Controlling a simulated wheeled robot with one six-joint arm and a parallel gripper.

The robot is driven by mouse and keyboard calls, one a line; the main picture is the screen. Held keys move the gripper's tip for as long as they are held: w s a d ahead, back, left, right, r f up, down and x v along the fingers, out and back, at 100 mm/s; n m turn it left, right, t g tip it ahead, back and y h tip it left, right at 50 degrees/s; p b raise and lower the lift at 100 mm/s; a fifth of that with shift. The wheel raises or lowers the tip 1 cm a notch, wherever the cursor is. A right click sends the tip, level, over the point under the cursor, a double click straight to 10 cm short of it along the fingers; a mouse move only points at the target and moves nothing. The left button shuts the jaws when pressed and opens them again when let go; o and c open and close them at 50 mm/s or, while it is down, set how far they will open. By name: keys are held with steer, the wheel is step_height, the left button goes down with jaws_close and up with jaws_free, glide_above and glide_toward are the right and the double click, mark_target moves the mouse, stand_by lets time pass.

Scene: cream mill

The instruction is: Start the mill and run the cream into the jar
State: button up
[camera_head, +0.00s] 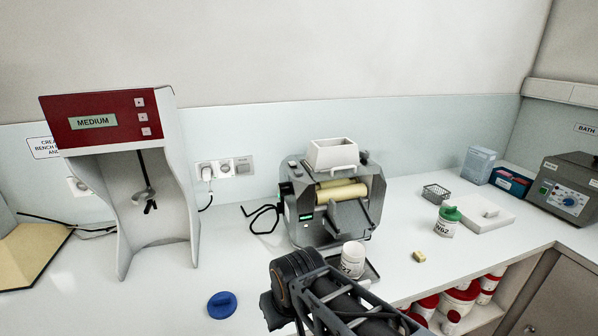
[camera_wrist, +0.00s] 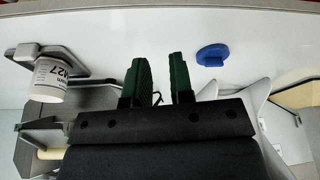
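The grey mill (camera_head: 312,236) stands mid-bench with a white hopper (camera_head: 333,154) on top and cream-coloured rollers (camera_head: 342,192). Its front left side has a small green-lit panel (camera_head: 305,217); whether it runs cannot be told. A white labelled jar (camera_head: 353,260), its number ending in 27, stands on a dark tray (camera_head: 372,272) before the mill. The wrist view shows the jar (camera_wrist: 48,80) left of my gripper, on the tray (camera_wrist: 78,56). My gripper (camera_wrist: 162,70) has two green fingers apart with nothing between them. In the head view my arm hides its fingertips.
A blue lid (camera_head: 222,305) lies on the bench left of my arm. A red-fronted mixer (camera_head: 125,120) stands at left.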

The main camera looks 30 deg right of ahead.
jaws_close()
stand_by(1.0)
